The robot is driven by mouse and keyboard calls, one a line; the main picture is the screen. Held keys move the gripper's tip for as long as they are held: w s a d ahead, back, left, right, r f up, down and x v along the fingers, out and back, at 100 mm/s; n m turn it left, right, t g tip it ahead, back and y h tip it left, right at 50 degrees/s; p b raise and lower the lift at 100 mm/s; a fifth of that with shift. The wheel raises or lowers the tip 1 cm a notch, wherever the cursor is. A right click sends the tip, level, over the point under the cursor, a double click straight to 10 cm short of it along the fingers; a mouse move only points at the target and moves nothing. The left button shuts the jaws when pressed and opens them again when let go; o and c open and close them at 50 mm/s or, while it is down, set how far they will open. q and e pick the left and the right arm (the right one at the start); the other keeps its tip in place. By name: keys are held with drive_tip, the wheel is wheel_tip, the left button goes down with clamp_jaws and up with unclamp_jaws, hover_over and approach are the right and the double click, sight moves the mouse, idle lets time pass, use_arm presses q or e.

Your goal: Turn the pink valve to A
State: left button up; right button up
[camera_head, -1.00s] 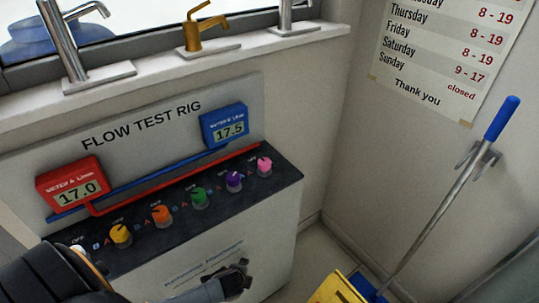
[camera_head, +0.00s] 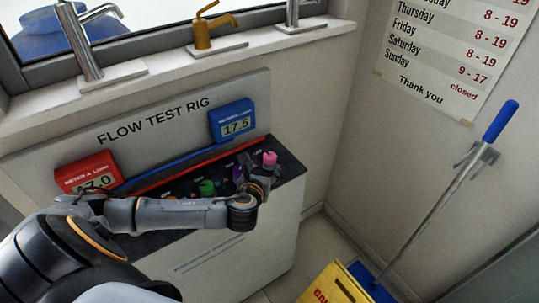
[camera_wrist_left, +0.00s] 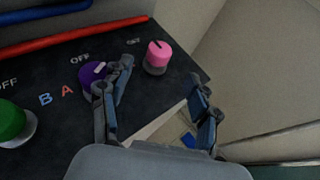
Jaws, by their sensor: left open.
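The pink valve (camera_head: 269,158) is the rightmost knob on the dark top of the flow test rig. In the left wrist view the pink valve (camera_wrist_left: 157,58) has a dark pointer mark on top, with an OFF label to its upper left. My left gripper (camera_head: 262,180) is open just in front of the pink valve. In the left wrist view its fingers (camera_wrist_left: 160,78) are spread, with the knob beyond them and nothing between them. The left finger partly covers the purple valve (camera_wrist_left: 91,76). My right gripper is not visible.
A green valve (camera_head: 207,187) stands left of the purple one; my left arm hides other knobs. The red meter (camera_head: 88,171) is partly covered; the blue meter (camera_head: 231,120) reads 17.5.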

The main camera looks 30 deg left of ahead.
sight(269, 157)
use_arm(q)
drive_tip(key=x, duration=1)
drive_tip(key=shift+w+f+p, duration=0.2)
drive_tip(key=shift+p, duration=0.2)
drive_tip(key=c, duration=1.2)
